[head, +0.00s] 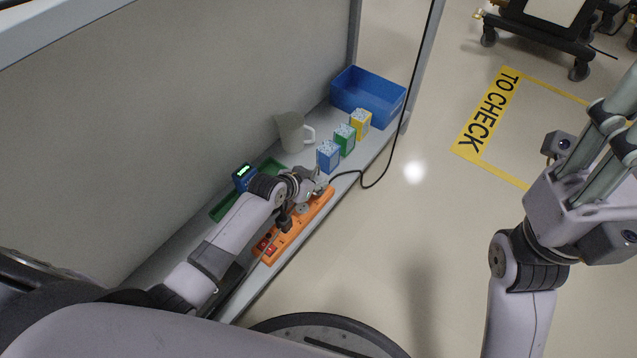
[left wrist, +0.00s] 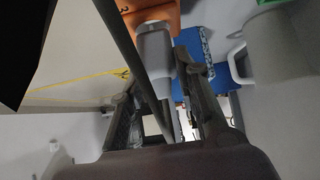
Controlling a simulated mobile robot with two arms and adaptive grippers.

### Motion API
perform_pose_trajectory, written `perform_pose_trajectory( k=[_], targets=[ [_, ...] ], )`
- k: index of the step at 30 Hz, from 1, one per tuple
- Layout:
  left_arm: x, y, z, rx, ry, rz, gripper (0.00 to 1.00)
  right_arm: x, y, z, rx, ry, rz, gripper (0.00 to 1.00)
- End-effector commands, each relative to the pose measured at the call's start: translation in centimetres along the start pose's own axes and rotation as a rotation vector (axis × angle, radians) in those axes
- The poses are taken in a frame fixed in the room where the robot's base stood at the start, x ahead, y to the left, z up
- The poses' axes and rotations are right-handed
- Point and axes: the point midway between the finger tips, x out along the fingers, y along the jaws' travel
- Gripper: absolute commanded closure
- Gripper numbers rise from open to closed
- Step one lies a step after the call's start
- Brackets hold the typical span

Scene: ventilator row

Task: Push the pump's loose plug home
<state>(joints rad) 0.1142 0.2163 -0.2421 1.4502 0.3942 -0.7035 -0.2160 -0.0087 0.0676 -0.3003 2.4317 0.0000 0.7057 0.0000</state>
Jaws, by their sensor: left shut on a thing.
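The orange power strip (head: 318,207) lies along the front of the shelf; its end also shows at the top of the left wrist view (left wrist: 150,17). My left gripper (head: 306,192) is over the strip. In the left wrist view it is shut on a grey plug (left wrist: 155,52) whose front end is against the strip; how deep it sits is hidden. The plug's cord runs back between the fingers. A small blue device (head: 243,177) with a lit green display stands behind my left arm. My right gripper (head: 604,125) is raised over the floor, partly cut off, its opening unclear.
A green tray (head: 222,208) lies behind my left arm. Blue, green (head: 344,139) and yellow cartons, a grey jug (head: 292,130) and a blue bin (head: 366,95) stand farther along the shelf. A black cable (head: 372,186) hangs past the shelf edge.

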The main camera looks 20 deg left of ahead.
Motion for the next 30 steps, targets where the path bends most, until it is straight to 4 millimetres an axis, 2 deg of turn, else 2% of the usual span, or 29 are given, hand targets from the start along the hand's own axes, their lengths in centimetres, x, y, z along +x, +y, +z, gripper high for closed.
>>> perform_pose_trajectory(
  k=[30],
  targets=[
    [0.74,-0.01,0.81,0.000,-0.001,0.000,1.00,0.26,-0.05,-0.06,-0.002,0.011,-0.007,0.60]
  ],
)
